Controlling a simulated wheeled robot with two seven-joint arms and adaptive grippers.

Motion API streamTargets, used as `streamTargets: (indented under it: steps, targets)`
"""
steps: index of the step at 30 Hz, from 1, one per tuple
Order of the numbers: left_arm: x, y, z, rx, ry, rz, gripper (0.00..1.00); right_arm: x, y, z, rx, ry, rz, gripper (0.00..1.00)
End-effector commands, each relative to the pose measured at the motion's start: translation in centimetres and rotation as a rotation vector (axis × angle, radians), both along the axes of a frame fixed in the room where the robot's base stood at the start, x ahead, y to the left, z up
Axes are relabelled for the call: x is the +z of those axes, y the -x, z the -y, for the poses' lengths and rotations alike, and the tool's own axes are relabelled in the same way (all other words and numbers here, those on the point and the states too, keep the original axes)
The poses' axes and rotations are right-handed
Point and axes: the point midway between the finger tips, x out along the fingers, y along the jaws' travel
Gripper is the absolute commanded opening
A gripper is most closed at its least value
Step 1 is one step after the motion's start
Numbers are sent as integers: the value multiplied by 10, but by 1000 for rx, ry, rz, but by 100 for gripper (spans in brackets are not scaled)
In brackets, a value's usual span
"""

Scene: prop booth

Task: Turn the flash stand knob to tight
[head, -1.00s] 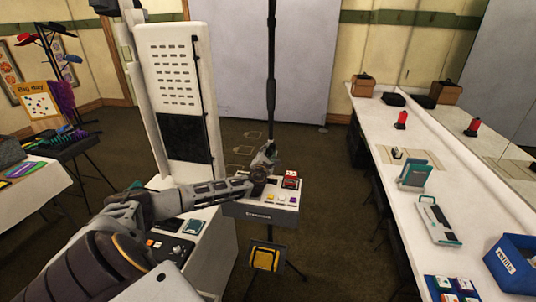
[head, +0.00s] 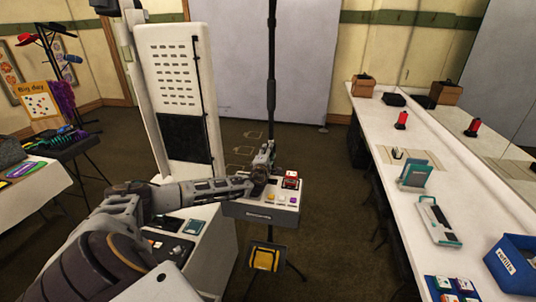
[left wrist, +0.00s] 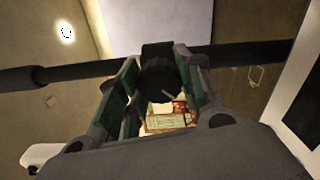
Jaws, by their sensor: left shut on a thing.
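The flash stand (head: 271,75) is a tall dark pole in front of the grey backdrop. In the left wrist view the pole (left wrist: 240,58) runs across the picture. Its dark round knob (left wrist: 158,82) sits between my fingers, with a short pale line on its face. My left gripper (head: 268,152) is at the stand, and in the left wrist view its two green-grey fingers (left wrist: 158,88) are shut on the knob from both sides. In the head view the gripper hides the knob. I cannot read any tight mark. My right gripper is not in view.
A small grey console (head: 262,213) with coloured buttons and a red item (head: 291,180) stands just below the gripper. A tall white booth panel (head: 178,70) is close on the left. A long white counter (head: 415,215) runs along the right. Open floor lies between.

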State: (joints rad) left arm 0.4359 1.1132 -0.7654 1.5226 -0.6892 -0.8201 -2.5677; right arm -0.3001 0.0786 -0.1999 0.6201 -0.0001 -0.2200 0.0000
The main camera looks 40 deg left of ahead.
Motion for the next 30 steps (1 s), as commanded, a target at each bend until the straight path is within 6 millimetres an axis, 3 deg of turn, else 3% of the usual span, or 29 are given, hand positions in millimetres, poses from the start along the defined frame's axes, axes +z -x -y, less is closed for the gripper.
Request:
streamTargets:
  steps: [9,10,15,30]
  targets:
    - [-1,0,1,-2,-3,-2,12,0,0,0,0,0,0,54]
    - [-1,0,1,-2,-3,-2,37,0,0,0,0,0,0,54]
    - [-1,0,1,-2,-2,-2,58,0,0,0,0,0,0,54]
    - [0,3,2,-1,-1,-2,58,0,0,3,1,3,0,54]
